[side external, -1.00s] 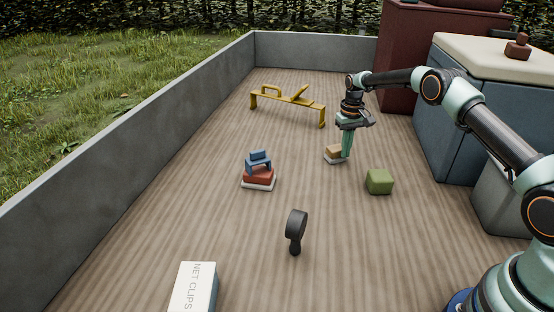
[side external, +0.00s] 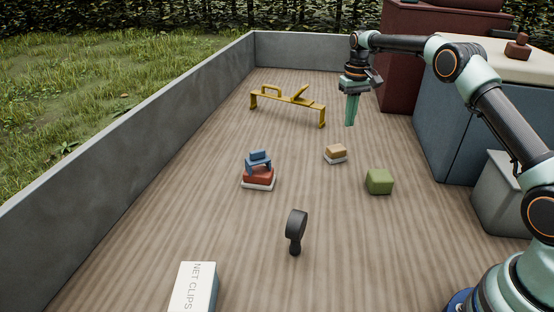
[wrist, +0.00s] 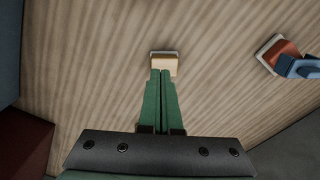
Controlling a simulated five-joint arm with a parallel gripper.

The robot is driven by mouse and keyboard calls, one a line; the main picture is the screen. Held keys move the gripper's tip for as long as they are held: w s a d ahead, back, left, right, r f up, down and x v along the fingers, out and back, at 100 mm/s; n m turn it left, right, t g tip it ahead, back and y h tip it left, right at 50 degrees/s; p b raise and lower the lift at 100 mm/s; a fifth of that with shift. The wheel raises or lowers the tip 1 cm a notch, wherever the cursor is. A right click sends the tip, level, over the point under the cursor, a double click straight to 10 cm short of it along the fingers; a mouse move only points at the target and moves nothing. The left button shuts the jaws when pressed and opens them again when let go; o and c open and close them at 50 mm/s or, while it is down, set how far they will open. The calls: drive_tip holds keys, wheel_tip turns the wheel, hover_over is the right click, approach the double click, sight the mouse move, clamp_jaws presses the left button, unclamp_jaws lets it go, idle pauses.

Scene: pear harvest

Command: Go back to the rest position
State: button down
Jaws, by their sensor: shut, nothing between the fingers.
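My gripper (side external: 351,123) is shut and empty, pointing down in the air above the wooden deck. In the wrist view its two green fingers (wrist: 161,72) lie side by side with nothing between them. A tan block on a pale base (side external: 336,153) sits on the deck below and a little left of the fingertips in the side view. In the wrist view the tan block (wrist: 163,64) shows just beyond the fingertips, partly hidden by them. The gripper is clearly apart from it.
A red and blue stack on a white base (side external: 259,172) stands to the left. A green block (side external: 379,181), a dark upright tool (side external: 296,230) and a net clips box (side external: 193,289) are nearer. A yellow bench-like frame (side external: 288,100) stands behind. Blue cabinet (side external: 455,130) and dark red cabinet (side external: 400,70) line the right.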

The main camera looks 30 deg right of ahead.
drive_tip(key=s+a+r+n+t, duration=0.1)
drive_tip(key=s+a+r, duration=0.4)
drive_tip(key=r, duration=0.2)
drive_tip(key=s+a+r+n+t, duration=0.1)
drive_tip(key=s+a+r+t, duration=0.1)
drive_tip(key=s+a+r, duration=0.45)
drive_tip(key=s+a+f+t, duration=0.1)
drive_tip(key=s+a, duration=0.1)
drive_tip(key=s, duration=0.5)
drive_tip(key=s+a+f+n+t, duration=0.1)
drive_tip(key=s+a, duration=0.2)
drive_tip(key=s, duration=0.5)
drive_tip(key=shift+a, duration=0.15)
